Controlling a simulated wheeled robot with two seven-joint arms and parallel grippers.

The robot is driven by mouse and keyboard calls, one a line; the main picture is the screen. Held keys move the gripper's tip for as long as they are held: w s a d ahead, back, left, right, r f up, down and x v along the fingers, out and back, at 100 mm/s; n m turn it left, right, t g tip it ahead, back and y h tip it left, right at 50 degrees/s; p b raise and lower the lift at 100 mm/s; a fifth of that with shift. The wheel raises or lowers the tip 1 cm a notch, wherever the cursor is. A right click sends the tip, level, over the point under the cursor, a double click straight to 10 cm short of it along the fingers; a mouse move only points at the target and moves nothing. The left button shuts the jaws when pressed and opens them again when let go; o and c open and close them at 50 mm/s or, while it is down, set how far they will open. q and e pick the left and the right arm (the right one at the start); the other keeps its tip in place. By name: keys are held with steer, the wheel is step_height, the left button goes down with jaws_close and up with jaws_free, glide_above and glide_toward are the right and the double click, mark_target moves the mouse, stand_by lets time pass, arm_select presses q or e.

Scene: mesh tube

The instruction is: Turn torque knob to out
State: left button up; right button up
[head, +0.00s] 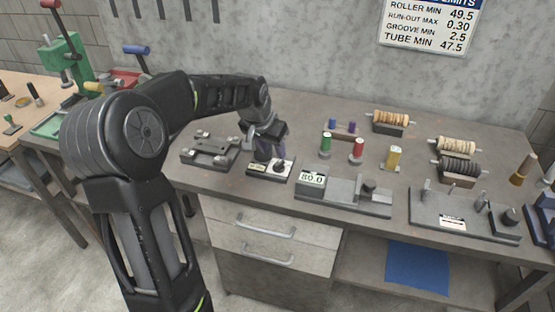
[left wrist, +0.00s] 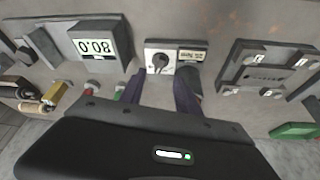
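The torque knob (head: 279,166) is a small dark knob on a light plate, on a low block near the front edge of the bench. In the left wrist view the knob (left wrist: 159,62) shows as a black dial on a white plate, beside a small label plate too small to read. Its pointer setting I cannot read. My left gripper (head: 268,150) hovers over the block, pointing down. In the left wrist view its two purplish fingers (left wrist: 160,86) are spread apart with nothing between them, and the knob lies beyond the gap. My right gripper is not in view.
A grey fixture plate (head: 209,151) is close on the left. Green and red spools (head: 356,150) stand behind. A pin fixture (head: 465,215) is farther right.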

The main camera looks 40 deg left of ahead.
mark_target(278, 163)
arm_select(q)
steer(key=p+x, duration=0.1)
steer(key=x, duration=0.6)
steer(key=shift+w, duration=0.1)
jaws_close()
stand_by(0.5)
